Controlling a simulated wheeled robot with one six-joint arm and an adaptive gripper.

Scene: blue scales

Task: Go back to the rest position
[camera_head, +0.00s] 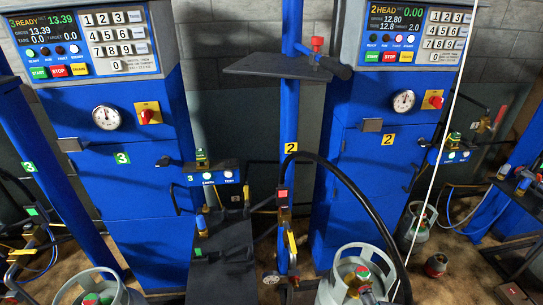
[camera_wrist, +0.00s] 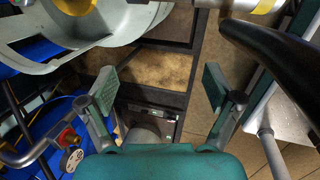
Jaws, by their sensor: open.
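My gripper (camera_wrist: 158,88) is open in the wrist view, its two fingers wide apart with nothing between them. Below the fingers lie a dark frame and a patch of brown floor. A grey gas cylinder's collar (camera_wrist: 150,17) is close by at the upper left of the wrist view. A thick black hose (camera_wrist: 275,60) runs close on the right. I cannot make out my gripper in the head view.
Blue scale cabinets numbered 3 (camera_head: 130,195) and 2 (camera_head: 375,180) stand against the wall. Grey cylinders (camera_head: 85,285) and (camera_head: 350,258) stand in front, with a black hose (camera_head: 372,215) arching over the right one. A dark platform (camera_head: 222,260) lies between them.

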